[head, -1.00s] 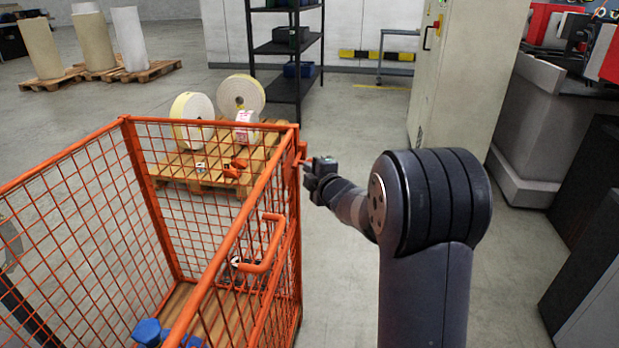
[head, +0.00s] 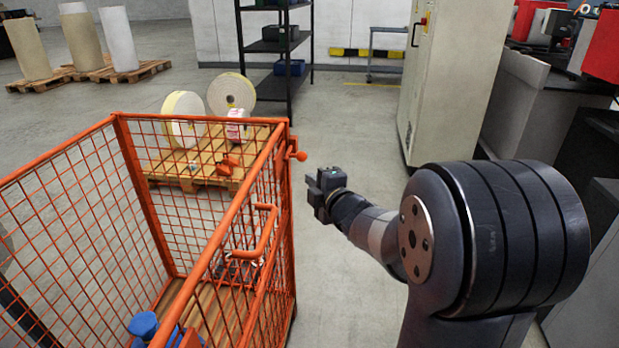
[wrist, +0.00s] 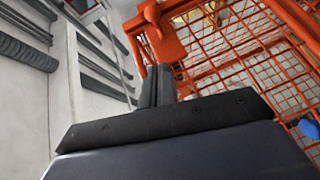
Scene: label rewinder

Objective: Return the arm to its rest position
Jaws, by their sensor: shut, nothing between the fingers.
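My gripper (head: 316,190) is in the middle of the head view, at the end of my dark arm. It is in the air just to the right of the orange mesh cage cart (head: 207,262), apart from its corner post and knob. In the wrist view the shut fingers (wrist: 157,85) point up the picture, with nothing held between them. The cart's orange latch knob (wrist: 152,14) and mesh show beyond and to the right of them in the wrist view.
A pallet (head: 205,150) with label rolls (head: 232,95) stands behind the cart. A dark shelf rack (head: 278,45) and a pale cabinet (head: 440,75) stand farther back. Blue items (head: 145,326) lie in the cart. Floor between cart and cabinet is clear.

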